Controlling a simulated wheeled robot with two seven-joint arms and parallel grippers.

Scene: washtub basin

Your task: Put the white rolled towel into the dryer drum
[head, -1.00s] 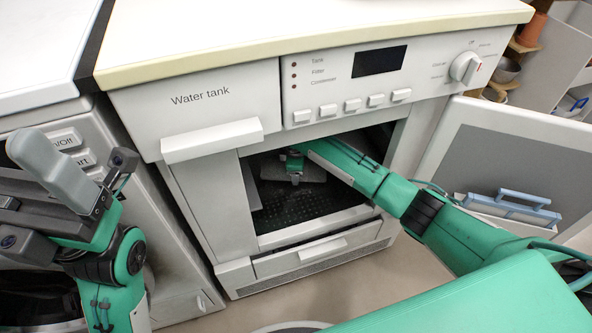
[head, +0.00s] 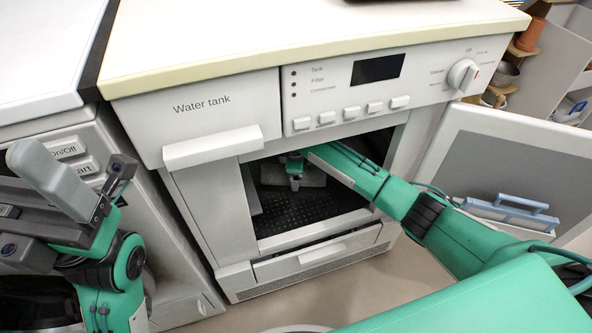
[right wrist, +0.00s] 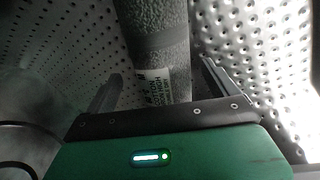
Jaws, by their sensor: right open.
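The rolled towel (right wrist: 160,35) looks grey in the dim light and carries a white label. It lies inside the perforated dryer drum (head: 300,212), with part of it showing behind my gripper in the head view (head: 317,179). My right gripper (right wrist: 161,72) reaches through the door opening into the drum. Its fingers are open on either side of the towel, with a gap on each side in the right wrist view. It also shows small in the head view (head: 295,181). My left gripper (head: 80,185) is at the left, outside the dryer; its jaw gap is unclear.
The dryer door (head: 500,165) stands open to the right, beside my right arm. The water tank drawer (head: 215,115) and control panel are above the opening. Another machine (head: 60,140) stands at the left, behind my left gripper. A shelf (head: 545,70) is at the back right.

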